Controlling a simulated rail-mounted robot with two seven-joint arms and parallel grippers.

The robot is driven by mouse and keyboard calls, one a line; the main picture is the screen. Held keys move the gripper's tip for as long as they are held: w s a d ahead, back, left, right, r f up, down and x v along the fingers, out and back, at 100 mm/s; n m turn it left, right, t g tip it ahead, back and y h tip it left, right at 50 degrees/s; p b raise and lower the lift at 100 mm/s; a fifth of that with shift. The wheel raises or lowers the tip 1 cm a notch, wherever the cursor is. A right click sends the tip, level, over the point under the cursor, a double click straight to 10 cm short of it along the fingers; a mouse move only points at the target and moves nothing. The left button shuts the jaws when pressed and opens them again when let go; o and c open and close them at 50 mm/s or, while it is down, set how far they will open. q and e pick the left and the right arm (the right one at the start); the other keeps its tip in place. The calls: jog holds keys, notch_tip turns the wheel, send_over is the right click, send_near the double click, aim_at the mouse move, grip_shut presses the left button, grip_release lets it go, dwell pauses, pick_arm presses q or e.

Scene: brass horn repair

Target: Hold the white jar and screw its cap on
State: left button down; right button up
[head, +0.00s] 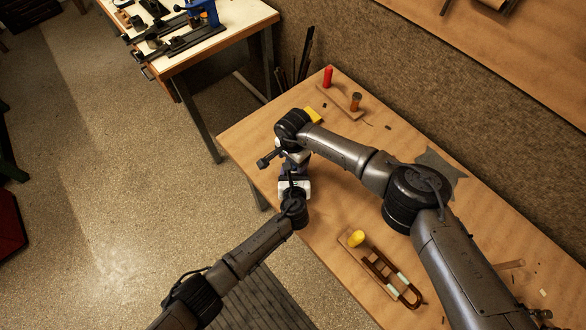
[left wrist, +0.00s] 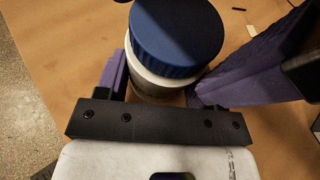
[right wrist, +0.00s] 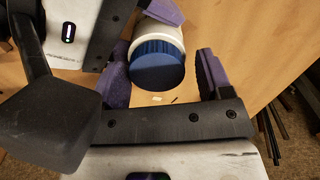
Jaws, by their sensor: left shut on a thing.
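The white jar (left wrist: 150,82) has its blue ribbed cap (left wrist: 178,38) on its mouth; I cannot tell how tightly the cap sits. In the left wrist view the jar is between the purple fingers of my left gripper (left wrist: 162,88), which is shut on it. The right wrist view shows the jar (right wrist: 160,30) and the cap (right wrist: 157,66) between the fingers of my right gripper (right wrist: 165,75). That gripper is open, with a gap beside the cap on the right. In the head view both grippers meet at the table's left edge and hide the jar.
The wooden table (head: 330,262) holds a tray (head: 385,270) with a yellow piece, a stand with a red cylinder (head: 328,76), and a yellow block (head: 313,115) close behind my right wrist. A second bench (head: 240,20) with tools stands at the back left.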

jog(key=shift+o, duration=0.6)
jog(key=shift+s, duration=0.1)
jog(key=shift+d, duration=0.1)
jog(key=shift+r, duration=2.25)
jog(key=shift+r+n, duration=1.7)
jog(key=shift+r, duration=0.05)
jog(key=shift+f, duration=4.05)
